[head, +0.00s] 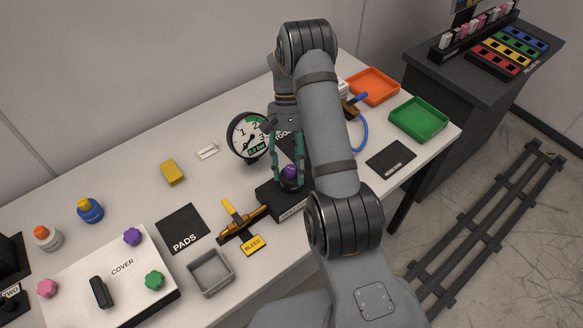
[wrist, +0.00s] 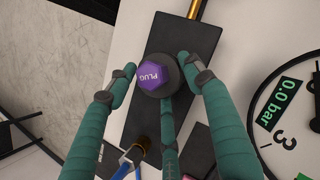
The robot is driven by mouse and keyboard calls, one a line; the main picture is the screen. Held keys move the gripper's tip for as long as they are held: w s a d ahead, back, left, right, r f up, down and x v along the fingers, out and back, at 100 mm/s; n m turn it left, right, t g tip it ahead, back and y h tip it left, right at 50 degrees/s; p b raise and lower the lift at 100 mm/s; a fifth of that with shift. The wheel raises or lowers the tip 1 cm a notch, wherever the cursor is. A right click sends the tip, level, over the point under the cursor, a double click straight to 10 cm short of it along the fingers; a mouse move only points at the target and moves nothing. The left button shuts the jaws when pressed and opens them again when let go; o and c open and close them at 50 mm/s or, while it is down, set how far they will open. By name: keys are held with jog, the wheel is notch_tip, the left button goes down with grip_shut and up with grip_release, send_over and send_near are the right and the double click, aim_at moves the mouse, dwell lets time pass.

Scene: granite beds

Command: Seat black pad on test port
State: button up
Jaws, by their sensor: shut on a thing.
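My gripper (head: 288,181), with teal fingers, points down over a black block (head: 287,207) near the table's front edge. In the wrist view my gripper (wrist: 158,72) has its fingertips around a dark round piece (wrist: 169,88), which has a purple hexagonal top (wrist: 153,76) marked PLUG. The purple top also shows between the fingers in the head view (head: 290,171). I cannot tell whether the dark round piece is the black pad, or whether it touches the block. The port's opening is hidden. The black mat marked PADS (head: 183,229) is bare.
A dial gauge (head: 248,136), reading 0.0 bar in the wrist view, stands just behind my gripper. A yellow-handled BLEED valve (head: 240,222) is left of the block. A blue hose (head: 363,132) and orange (head: 373,86) and green (head: 419,119) trays lie right.

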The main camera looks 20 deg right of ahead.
jog(key=shift+f, duration=0.15)
jog(key=o, duration=1.3)
jog(key=shift+o, duration=0.2)
jog(key=p+v, duration=0.5)
jog(key=v, duration=1.2)
